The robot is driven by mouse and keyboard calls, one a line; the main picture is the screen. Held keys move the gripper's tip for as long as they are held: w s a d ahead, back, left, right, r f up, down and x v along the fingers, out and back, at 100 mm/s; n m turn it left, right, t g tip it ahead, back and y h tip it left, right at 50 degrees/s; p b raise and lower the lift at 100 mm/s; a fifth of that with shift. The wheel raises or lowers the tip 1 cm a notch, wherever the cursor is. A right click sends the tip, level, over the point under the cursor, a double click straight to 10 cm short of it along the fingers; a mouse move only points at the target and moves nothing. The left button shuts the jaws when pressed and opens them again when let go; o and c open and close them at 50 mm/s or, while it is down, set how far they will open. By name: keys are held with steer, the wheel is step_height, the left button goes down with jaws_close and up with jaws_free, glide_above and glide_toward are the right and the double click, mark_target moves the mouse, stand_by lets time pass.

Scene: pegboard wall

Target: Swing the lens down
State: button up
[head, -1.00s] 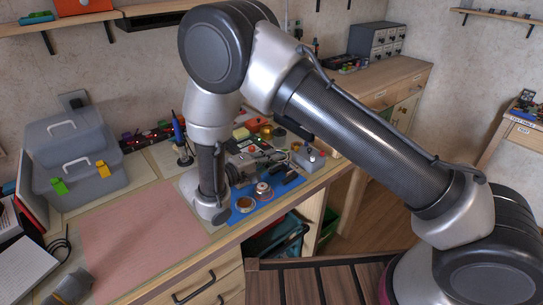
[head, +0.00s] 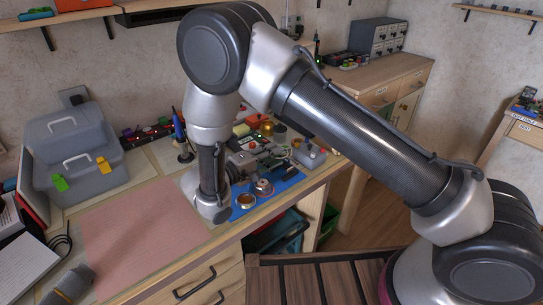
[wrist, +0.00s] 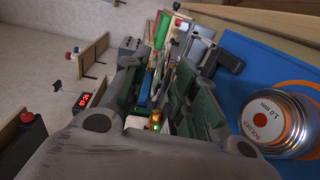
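I cannot pick out the lens in either view; the clutter around my gripper is small and partly hidden. In the wrist view my gripper (wrist: 160,85) has its two dark green-grey fingers spread, with a gap between them. Bench items show through and beyond this gap, and I see nothing clearly held. In the head view my wrist stands low over the bench beside the blue mat (head: 284,187), and my gripper's fingertips are hard to make out among the grey items there. A solder spool (wrist: 268,120) lies on the mat, right of the fingers in the wrist view.
A grey toolbox (head: 75,160) stands at the left behind a pink mat (head: 145,235). A blue-handled soldering iron (head: 179,132) stands upright behind my wrist. A grey box with a knob (head: 309,156) stands beyond the blue mat. The pink mat is clear.

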steer(key=v, duration=1.2)
steer(key=w+d+r+m+g+y, duration=0.15)
steer(key=d+r+g, duration=0.35)
steer(key=d+r, duration=0.6)
steer(key=w+d+r+m+g+y, duration=0.1)
steer(key=d+r+m+g+y, duration=0.35)
steer(key=d, duration=0.95)
steer(key=s+d+r+t+y, duration=0.1)
steer(key=s+d+r+y, duration=0.1)
steer(key=s+d, duration=0.3)
steer(key=s+d+r+m+t+y, duration=0.1)
steer(key=s+d+r+y, duration=0.2)
steer(key=s+d, duration=0.3)
steer(key=s+d+r+t+y, duration=0.1)
steer(key=s+d+r+y, duration=0.1)
steer(key=s+d+r, duration=0.2)
steer(key=s+d, duration=0.2)
steer(key=s, duration=0.2)
steer(key=shift+d+r+t+y, duration=0.2)
steer(key=shift+r+t+y, duration=0.1)
steer(key=shift+t, duration=0.05)
